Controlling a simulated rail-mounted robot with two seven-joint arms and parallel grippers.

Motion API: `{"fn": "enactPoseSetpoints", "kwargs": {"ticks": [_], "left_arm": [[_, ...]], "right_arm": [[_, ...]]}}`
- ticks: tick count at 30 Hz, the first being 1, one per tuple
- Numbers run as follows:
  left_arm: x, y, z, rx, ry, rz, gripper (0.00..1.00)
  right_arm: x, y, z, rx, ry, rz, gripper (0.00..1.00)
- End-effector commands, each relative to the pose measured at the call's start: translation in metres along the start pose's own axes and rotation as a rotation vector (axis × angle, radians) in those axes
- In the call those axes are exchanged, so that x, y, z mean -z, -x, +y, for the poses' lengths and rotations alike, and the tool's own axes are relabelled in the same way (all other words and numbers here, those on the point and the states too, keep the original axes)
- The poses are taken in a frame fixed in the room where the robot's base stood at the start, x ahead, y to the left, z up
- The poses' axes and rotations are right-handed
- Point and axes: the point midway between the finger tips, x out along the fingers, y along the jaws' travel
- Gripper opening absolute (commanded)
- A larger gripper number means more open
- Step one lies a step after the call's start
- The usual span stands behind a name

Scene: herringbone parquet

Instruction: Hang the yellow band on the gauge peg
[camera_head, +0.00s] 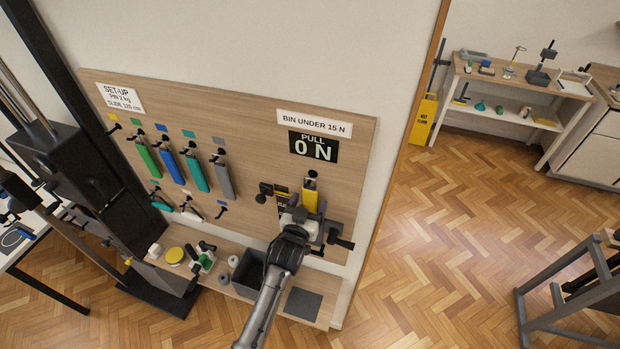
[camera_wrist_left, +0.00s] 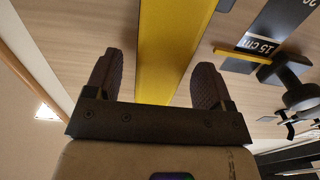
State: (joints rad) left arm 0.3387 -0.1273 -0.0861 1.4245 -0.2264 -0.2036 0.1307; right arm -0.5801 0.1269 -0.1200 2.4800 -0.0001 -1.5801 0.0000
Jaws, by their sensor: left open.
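The yellow band (camera_head: 310,195) is upright against the board under the PULL display, its top at a dark peg (camera_head: 312,175). It appears to hang there, but the loop around the peg is too small to make out. My left gripper (camera_head: 303,217) is at the band's lower part and hides its bottom end. In the left wrist view the yellow band (camera_wrist_left: 168,55) passes between the two dark fingers of my left gripper (camera_wrist_left: 155,82), which stand apart with a gap on each side. The display (camera_head: 313,147) reads 0 N. My right gripper is not in view.
Green (camera_head: 147,160), blue (camera_head: 171,166), teal (camera_head: 196,172) and grey (camera_head: 223,180) bands hang on the board's left. A dark bin (camera_head: 248,268) and small items stand on the ledge below. A 15 cm label (camera_wrist_left: 258,46) and dark fittings are close right of the gripper.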

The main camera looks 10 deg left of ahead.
Motion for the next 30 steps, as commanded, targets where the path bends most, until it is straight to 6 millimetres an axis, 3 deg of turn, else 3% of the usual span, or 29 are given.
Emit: {"fn": "enactPoseSetpoints", "kwargs": {"ticks": [18, 26, 30], "left_arm": [[-0.002, 0.103, 0.000, -0.001, 0.000, -0.002, 0.76], [-0.001, 0.126, 0.000, -0.001, -0.004, -0.003, 0.76], [-0.014, 0.130, -0.001, 0.006, -0.016, -0.083, 0.76]], "right_arm": [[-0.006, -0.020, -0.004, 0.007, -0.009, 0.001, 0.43], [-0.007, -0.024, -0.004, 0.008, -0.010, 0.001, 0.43], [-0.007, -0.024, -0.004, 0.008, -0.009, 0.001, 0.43]]}}
